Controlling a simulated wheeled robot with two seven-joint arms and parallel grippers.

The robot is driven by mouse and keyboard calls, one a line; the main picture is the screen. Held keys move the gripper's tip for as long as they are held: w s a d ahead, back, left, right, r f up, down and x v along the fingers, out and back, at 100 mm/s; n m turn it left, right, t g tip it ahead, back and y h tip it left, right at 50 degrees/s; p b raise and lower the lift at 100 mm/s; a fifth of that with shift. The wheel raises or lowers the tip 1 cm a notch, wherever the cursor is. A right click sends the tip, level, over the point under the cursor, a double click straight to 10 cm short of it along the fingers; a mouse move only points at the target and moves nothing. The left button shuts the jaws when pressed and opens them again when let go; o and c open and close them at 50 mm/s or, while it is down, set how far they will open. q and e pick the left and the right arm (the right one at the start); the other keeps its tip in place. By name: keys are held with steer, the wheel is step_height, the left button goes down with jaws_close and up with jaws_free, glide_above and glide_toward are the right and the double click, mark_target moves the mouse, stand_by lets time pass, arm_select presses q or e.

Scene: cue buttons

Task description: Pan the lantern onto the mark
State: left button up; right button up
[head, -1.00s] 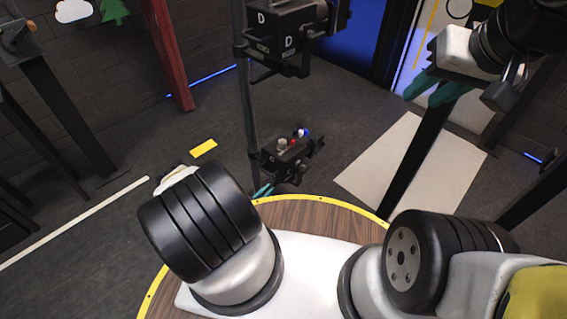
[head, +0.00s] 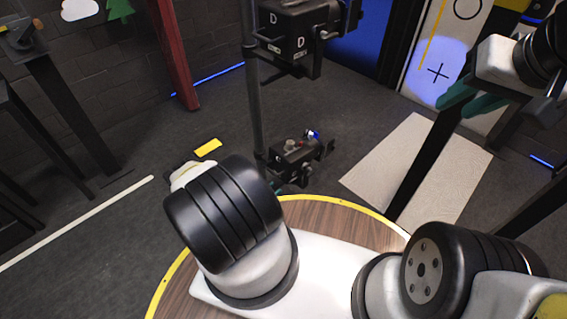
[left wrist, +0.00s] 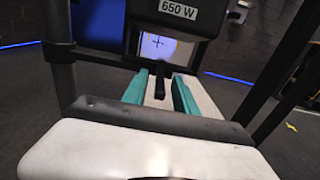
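The lantern (head: 290,35) is a black box marked D on an upright stand at top centre of the head view. In the left wrist view its housing (left wrist: 180,14) shows a 650 W label. The mark is a black cross (head: 437,73) on a pale panel, inside a bluish-white pool of light. It also shows below the lantern in the left wrist view (left wrist: 158,42). My left gripper's teal fingers (left wrist: 160,88) stand apart on either side of a black handle (left wrist: 160,82), with narrow gaps visible. My right gripper (head: 470,97) is open and empty, in front of the panel.
A pale mat (head: 375,165) lies on the floor at right. A red post (head: 173,55) and yellow floor patch (head: 207,147) are at left. Open dark floor lies between.

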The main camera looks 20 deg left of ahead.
arm_select(q)
steer(key=v, duration=0.7)
steer(key=shift+s+a, duration=0.2)
steer(key=shift+s, duration=0.15)
